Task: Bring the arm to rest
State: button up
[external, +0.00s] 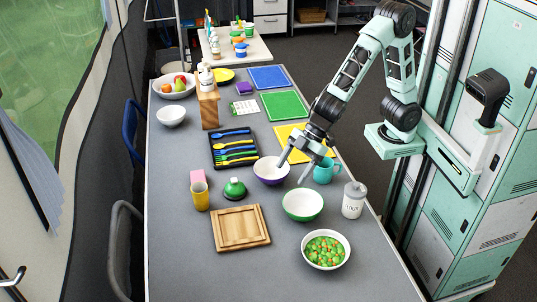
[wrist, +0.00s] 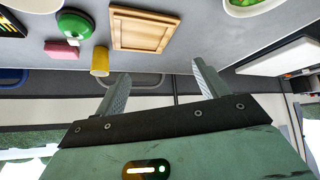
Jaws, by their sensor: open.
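My gripper (external: 292,174) is open and empty in the external view. Its fingers point down and to the left, over the purple-rimmed bowl (external: 271,171) and the green bowl (external: 302,204). In the wrist view my gripper (wrist: 160,85) shows two spread fingers with nothing between them. My arm reaches out from the right side and bends down over the table (external: 180,255). I cannot tell the exact height of the fingertips above the bowls.
Near my gripper stand a teal mug (external: 324,171), a white bottle (external: 353,200), a green-domed object (external: 235,188) and a yellow cup (external: 200,196). A wooden board (external: 240,228) and a bowl of green and orange pieces (external: 325,250) lie nearer. The table's front left is clear.

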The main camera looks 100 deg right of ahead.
jog(key=s+d+f+n+g+h+b, duration=0.1)
jog(key=s+f+g, duration=0.15)
jog(key=s, duration=0.75)
jog(key=s+f+g+h+b, duration=0.1)
jog(key=s+f+g+b, duration=0.15)
jog(key=s, duration=0.75)
jog(key=s+d+f+n+g+b, duration=0.15)
jog(key=s+f, duration=0.25)
jog(key=s, duration=0.6)
notch_tip(320, 180, up, 18)
jog(key=p, duration=1.9)
jog(key=shift+a+r+m, duration=0.15)
jog(key=shift+a+m, duration=0.2)
jog(key=shift+a, duration=0.1)
